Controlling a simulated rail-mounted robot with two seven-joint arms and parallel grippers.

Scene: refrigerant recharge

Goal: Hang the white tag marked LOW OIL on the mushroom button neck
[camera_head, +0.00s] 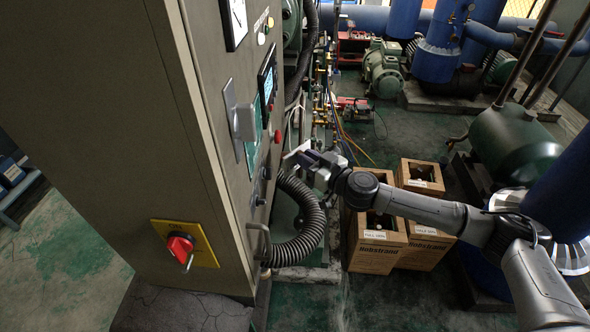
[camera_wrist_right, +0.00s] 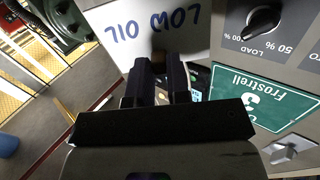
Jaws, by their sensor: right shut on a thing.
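The white tag (camera_wrist_right: 185,22) marked LOW OIL fills the top of the right wrist view, its lettering upside down there. My right gripper (camera_wrist_right: 160,68) is shut on the tag's edge and holds it close to the cabinet face. In the head view the same gripper (camera_head: 293,158) is beside the cabinet front, and the tag is too small to make out surely. A red mushroom button (camera_head: 277,136) sticks out of the cabinet front, just above and left of the gripper. Its neck is not clearly visible. My left gripper is not in view.
The grey cabinet (camera_head: 215,130) has a red rotary switch (camera_head: 181,247) on its side. A LOAD knob (camera_wrist_right: 264,20) and a green Frostrell plate (camera_wrist_right: 262,95) show in the wrist view.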

